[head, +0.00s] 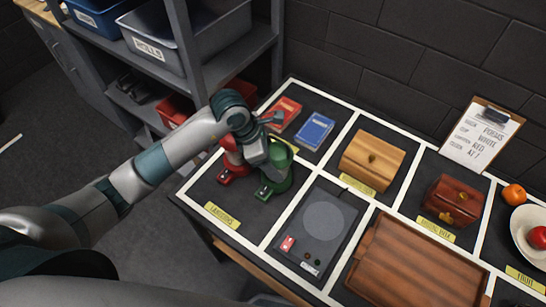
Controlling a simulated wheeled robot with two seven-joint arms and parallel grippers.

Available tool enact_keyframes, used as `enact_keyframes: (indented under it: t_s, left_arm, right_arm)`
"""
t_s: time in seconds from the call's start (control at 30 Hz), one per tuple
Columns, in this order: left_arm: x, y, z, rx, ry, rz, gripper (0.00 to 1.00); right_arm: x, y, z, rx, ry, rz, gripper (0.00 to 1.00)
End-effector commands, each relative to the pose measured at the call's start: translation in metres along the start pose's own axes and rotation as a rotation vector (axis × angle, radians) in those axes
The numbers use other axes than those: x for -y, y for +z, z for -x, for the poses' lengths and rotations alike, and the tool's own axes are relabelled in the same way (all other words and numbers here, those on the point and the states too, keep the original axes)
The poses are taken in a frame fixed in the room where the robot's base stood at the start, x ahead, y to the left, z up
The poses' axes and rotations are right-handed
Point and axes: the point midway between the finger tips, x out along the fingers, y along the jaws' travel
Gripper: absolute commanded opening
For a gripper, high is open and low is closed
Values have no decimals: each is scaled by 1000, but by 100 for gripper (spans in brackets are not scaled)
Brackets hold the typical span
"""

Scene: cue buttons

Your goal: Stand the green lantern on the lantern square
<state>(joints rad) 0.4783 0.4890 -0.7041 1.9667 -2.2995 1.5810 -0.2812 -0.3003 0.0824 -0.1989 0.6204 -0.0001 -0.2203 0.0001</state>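The green lantern (283,180) is upright at the right of the lantern square (238,195), which bears a yellow label (222,215). My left gripper (264,162) is at the green lantern, in front of its upper part. Its fingertips are hidden or too small to make out, so I cannot tell whether they grip it. I cannot tell whether the lantern's base touches the surface. A red lantern (228,172) stands to the left in the same square, partly behind my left arm. My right gripper is not in view.
Red and blue books (315,131) lie behind the lanterns. A grey device with a round plate (324,222) lies to the right, with a wooden box (372,160) behind it. A brown tray (415,270) is farther right. The shelf (240,50) stands at the back left.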

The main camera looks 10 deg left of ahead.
Motion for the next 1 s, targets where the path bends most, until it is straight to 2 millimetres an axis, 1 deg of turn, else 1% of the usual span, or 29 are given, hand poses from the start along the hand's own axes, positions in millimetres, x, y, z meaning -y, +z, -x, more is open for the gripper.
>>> enact_keyframes:
  t_s: [0.27, 0.43, 0.47, 0.5, 0.53, 0.83, 1.0]
  left_arm:
    - [-1, 0, 0, 3, 2, -1, 26]
    - [-1, -1, -4, 3, 2, -1, 26]
    - [0, -2, -4, 1, 1, 0, 74]
    - [0, -2, -4, 0, 1, 0, 84]
    - [0, -2, -4, 0, 1, 0, 86]
    - [0, -1, -3, 0, 1, 0, 86]
    - [0, 0, 1, 1, 1, 0, 86]
  right_arm:
    - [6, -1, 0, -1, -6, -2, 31]
    - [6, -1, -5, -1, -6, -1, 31]
    - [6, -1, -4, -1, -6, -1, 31]
    - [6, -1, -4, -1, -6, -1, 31]
    - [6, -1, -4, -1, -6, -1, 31]
    - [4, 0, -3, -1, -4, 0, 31]
    - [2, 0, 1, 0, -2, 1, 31]
